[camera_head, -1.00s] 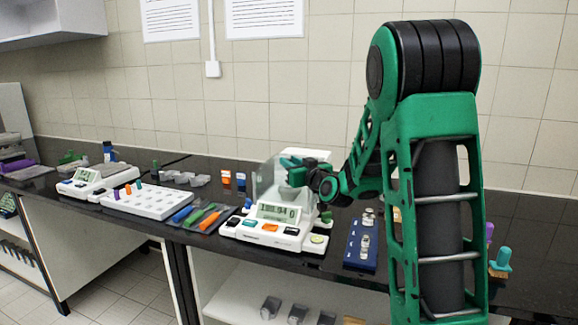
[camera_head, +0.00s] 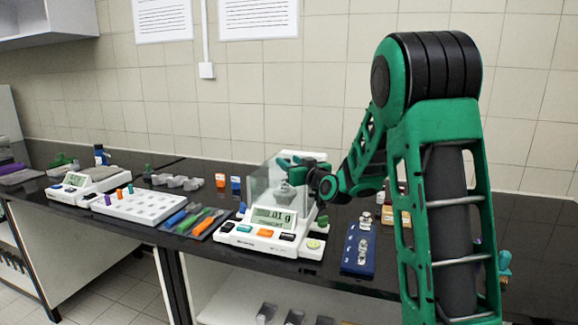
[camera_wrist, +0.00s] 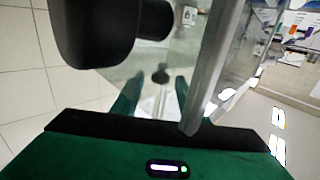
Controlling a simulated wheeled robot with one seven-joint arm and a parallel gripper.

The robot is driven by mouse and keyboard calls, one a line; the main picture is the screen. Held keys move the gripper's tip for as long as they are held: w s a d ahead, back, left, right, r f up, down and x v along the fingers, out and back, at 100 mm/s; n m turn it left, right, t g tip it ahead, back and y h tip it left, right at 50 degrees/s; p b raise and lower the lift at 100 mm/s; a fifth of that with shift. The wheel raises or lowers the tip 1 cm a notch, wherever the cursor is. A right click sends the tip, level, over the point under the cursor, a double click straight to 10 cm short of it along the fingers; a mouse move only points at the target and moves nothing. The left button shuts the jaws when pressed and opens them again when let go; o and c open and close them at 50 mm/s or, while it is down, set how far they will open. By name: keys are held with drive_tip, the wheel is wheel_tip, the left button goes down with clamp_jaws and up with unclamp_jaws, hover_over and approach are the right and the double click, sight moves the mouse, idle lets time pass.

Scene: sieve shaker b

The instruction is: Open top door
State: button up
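A white balance (camera_head: 262,236) with a lit display stands on the black bench. A clear glass shield (camera_head: 259,184) rises behind its display; its door panels and edges are hard to make out. My gripper (camera_head: 289,162) is at the upper part of the shield; I cannot tell whether it touches the glass. In the wrist view my gripper (camera_wrist: 154,95) has its two green fingers apart. A small dark knob (camera_wrist: 160,75) shows between and beyond them, apart from both. A small grey object (camera_head: 286,192) shows below the gripper, seemingly behind the glass.
A blue tray with metal weights (camera_head: 358,250) lies right of the balance. Coloured tools (camera_head: 192,220) and a white rack (camera_head: 140,205) lie to its left, with a second balance (camera_head: 85,184) beyond. Orange and blue containers (camera_head: 228,182) stand behind. The tiled wall closes the back.

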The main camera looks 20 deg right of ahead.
drive_tip(key=shift+s, duration=0.1)
drive_tip(key=s, duration=1)
drive_tip(key=shift+s+d, duration=0.15)
drive_tip(key=shift+s, duration=0.1)
drive_tip(key=shift+f, duration=0.1)
